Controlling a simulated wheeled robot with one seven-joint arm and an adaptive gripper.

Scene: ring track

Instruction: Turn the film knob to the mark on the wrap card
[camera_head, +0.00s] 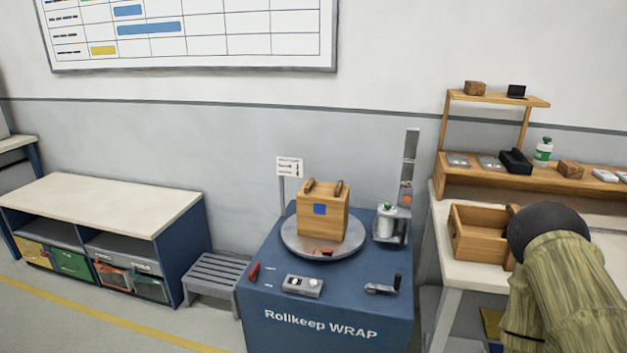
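A white film roll (387,223) with a green top sits on a carriage by the grey mast (409,160). My gripper is not in view.
A wooden box (322,211) stands on the round turntable (294,238). A red handle (254,272) and a black-knobbed crank (382,287) flank the control box. A dark-headed figure in olive (565,290) is by the right bench (485,275). A slatted step (213,272) stands left.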

